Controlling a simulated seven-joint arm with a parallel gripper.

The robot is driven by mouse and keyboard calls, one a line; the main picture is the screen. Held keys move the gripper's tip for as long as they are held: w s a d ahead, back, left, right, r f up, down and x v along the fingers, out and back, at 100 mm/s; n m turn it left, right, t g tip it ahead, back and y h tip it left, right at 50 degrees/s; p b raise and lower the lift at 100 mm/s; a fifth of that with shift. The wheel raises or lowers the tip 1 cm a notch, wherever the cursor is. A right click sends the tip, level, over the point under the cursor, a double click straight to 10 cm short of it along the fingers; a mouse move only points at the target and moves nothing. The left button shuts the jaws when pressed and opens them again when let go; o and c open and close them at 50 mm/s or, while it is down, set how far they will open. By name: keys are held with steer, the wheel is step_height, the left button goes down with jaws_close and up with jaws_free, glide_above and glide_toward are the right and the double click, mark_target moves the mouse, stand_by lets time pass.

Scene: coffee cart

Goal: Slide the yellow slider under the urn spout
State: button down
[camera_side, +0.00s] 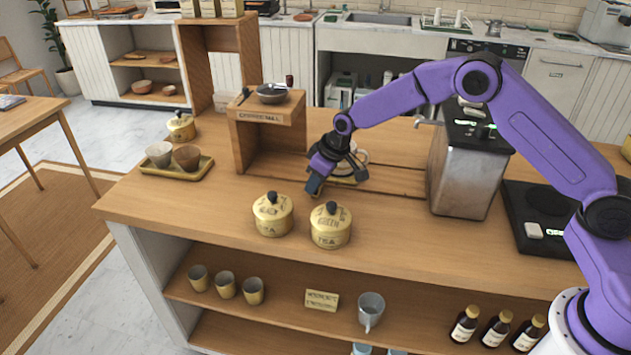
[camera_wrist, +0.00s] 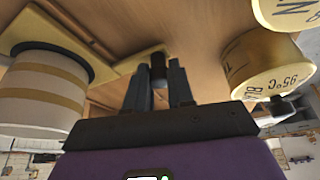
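The yellow slider (camera_side: 357,177) lies on a track in the counter, with a pale banded cup (camera_side: 350,158) on it. In the wrist view the cup (camera_wrist: 40,95) stands on a dark disc on the slider (camera_wrist: 70,40). A dark knob (camera_wrist: 158,66) stands at the end of the slider's narrow yellow arm. My gripper (camera_side: 315,187) is low over the counter, left of the cup. Its fingers (camera_wrist: 157,82) are apart, on either side of the knob; I cannot tell if they touch it. The metal urn (camera_side: 466,172) stands right, its spout (camera_side: 424,118) facing left.
Two yellow lidded tins (camera_side: 272,216) (camera_side: 331,226) stand close in front of my gripper. A wooden stand (camera_side: 268,125) with a dark bowl on top is behind it. A tray (camera_side: 177,170) with two cups is at left. The track right of the slider looks clear.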

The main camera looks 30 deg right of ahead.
steer(key=s+d, duration=1.3)
steer(key=shift+d, duration=0.1)
stand_by(0.3)
steer(key=c, duration=1)
jaws_free()
steer(key=shift+r, duration=0.15)
steer(key=v, duration=0.3)
steer(key=w+v, duration=0.1)
steer(key=v, duration=0.3)
steer(key=w+a+r+v, duration=0.1)
steer(key=v, duration=0.3)
steer(key=shift+a+r, duration=0.1)
steer(key=shift+r, duration=0.05)
